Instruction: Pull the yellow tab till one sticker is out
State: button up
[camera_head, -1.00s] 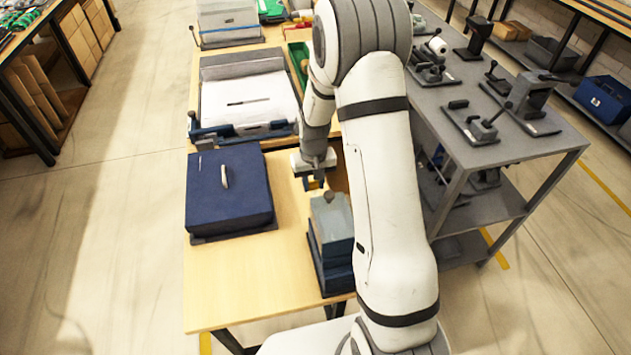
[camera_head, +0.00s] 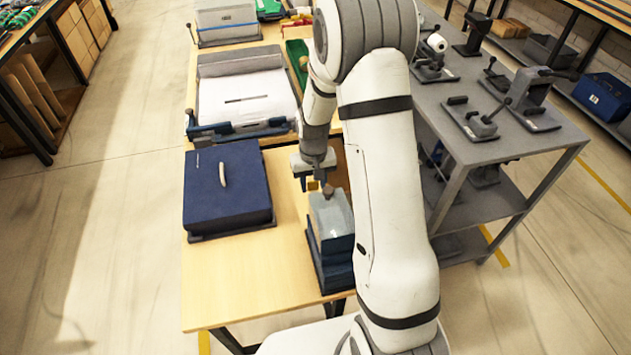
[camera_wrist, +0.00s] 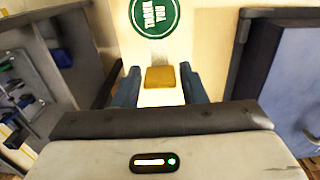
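The yellow tab (camera_wrist: 160,77) is at the end of a pale strip (camera_wrist: 160,97) in the wrist view. A round green "THANK YOU" sticker (camera_wrist: 155,15) shows just above it, cut by the top edge. My gripper (camera_wrist: 160,80) is open, one blue finger on each side of the tab, with a visible gap on both sides. In the head view, my gripper (camera_head: 313,180) is over the table at the far end of the grey-and-blue dispenser (camera_head: 332,225), and the tab (camera_head: 313,186) shows small below it. Part of the dispenser is hidden by my arm.
A dark blue box (camera_head: 228,190) with a handle stands left of the dispenser. A white sheet in a grey tray (camera_head: 247,65) lies further back. A grey cart (camera_head: 545,145) with several tools stands to the right. The table's near left part (camera_head: 245,285) is clear.

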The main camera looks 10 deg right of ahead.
jog(key=shift+o, duration=1.2)
jog(key=shift+r, duration=0.1)
notch_tip(320, 180, up, 7)
jog(key=shift+b, duration=0.4)
jog(key=shift+r, duration=0.35)
